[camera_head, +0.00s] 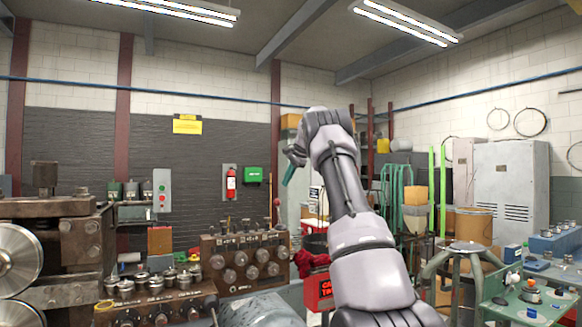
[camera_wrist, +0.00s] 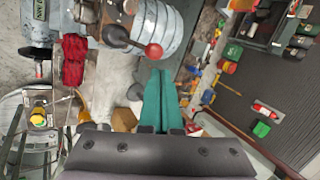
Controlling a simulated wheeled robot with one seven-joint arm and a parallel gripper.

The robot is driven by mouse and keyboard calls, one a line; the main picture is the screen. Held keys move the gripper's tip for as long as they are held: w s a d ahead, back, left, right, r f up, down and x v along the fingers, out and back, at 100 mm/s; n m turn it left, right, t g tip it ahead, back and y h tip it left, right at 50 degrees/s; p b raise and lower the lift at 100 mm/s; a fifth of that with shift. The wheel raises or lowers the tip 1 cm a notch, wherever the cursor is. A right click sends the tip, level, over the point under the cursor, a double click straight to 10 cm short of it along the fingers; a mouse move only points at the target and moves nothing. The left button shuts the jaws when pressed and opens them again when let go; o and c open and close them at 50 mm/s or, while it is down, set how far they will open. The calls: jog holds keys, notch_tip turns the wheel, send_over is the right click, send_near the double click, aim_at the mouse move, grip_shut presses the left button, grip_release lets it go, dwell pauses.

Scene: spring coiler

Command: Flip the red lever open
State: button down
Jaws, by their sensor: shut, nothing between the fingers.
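A lever with a red ball knob (camera_head: 277,202) shows in the head view, below and left of my gripper. In the wrist view, the red knob (camera_wrist: 153,50) sits on a dark arm beside a large grey ribbed cylinder (camera_wrist: 158,28). My gripper (camera_head: 289,176) is raised at the end of my arm and points down and left. Its teal fingers (camera_wrist: 161,73) are together and hold nothing. In the wrist view their tips appear just below the knob, with a small gap in the picture; the depth between them is unclear. Part of the lever's base is hidden in the head view.
A brown roller block (camera_head: 245,262) and a heavy machine with large metal rollers (camera_head: 18,262) stand at the left. A red cloth (camera_head: 279,264) and a red box (camera_head: 319,291) are near my arm. A green workbench (camera_head: 520,312) stands at right.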

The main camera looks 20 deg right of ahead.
notch_tip(320, 180, up, 7)
jog(key=d, duration=0.1)
jog(key=shift+s+d+f, duration=0.2)
jog(key=shift+s, duration=0.1)
dwell(0.4)
jog(key=s+a+r+n, duration=0.2)
jog(key=s+a, duration=0.6)
jog(key=s, duration=0.4)
jog(key=s+a+r+n, duration=0.3)
jog(key=s+a, duration=0.5)
jog(key=s, duration=0.4)
jog(key=s+a+f+n, duration=0.2)
jog(key=s+a+f, duration=0.2)
jog(key=s+f, duration=0.5)
jog(key=s+a+f+n, duration=0.3)
jog(key=s+f, duration=0.5)
jog(key=s, duration=0.8)
jog(key=shift+s+a+f+t, duration=0.3)
jog(key=shift+a+f+t, duration=0.1)
jog(key=shift+a, duration=0.35)
